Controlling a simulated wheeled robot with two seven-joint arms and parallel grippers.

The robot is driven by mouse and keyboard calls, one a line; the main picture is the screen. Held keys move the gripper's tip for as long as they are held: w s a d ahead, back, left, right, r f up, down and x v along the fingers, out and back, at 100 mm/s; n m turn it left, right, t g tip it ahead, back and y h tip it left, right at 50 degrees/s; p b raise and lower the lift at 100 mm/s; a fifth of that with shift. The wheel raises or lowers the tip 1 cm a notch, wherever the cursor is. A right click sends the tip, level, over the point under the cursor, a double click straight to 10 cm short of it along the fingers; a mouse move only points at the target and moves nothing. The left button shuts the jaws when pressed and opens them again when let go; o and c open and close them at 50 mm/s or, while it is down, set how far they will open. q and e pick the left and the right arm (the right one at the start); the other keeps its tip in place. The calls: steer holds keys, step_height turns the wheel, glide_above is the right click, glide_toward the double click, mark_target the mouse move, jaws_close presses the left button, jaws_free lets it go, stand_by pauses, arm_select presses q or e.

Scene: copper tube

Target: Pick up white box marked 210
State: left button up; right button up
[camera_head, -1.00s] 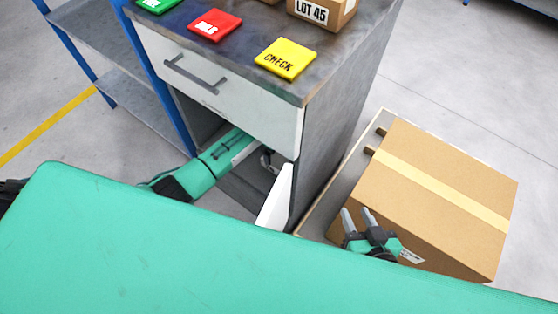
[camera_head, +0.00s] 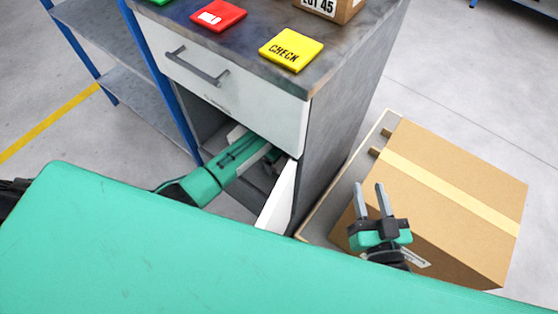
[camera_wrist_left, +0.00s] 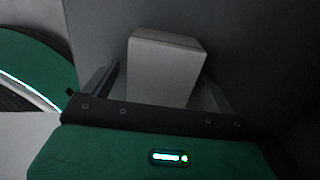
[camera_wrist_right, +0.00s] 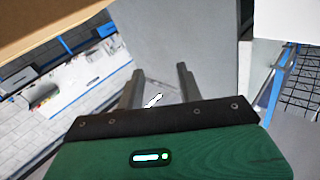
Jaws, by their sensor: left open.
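A plain pale box (camera_wrist_left: 165,70) stands inside the dim cabinet in the left wrist view. No marking can be read on its visible faces. My left gripper (camera_wrist_left: 158,88) is open, with one finger on each side of the box; contact cannot be told. In the head view my left arm reaches into the open lower compartment of the cabinet (camera_head: 342,135), and the gripper is mostly hidden there. My right gripper (camera_head: 371,190) is open and empty in front of the large cardboard box; it also shows in the right wrist view (camera_wrist_right: 160,75).
The cabinet's white door (camera_head: 278,198) stands open beside my left arm, below a closed drawer (camera_head: 225,90). A large cardboard box (camera_head: 455,190) is at right. Red (camera_head: 219,15) and yellow (camera_head: 291,49) tags and a LOT 45 box (camera_head: 330,8) sit on top.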

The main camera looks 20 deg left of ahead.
arm_select(q)
steer(key=c, duration=1.3)
steer(key=shift+o, duration=0.2)
steer(key=shift+r, duration=0.1)
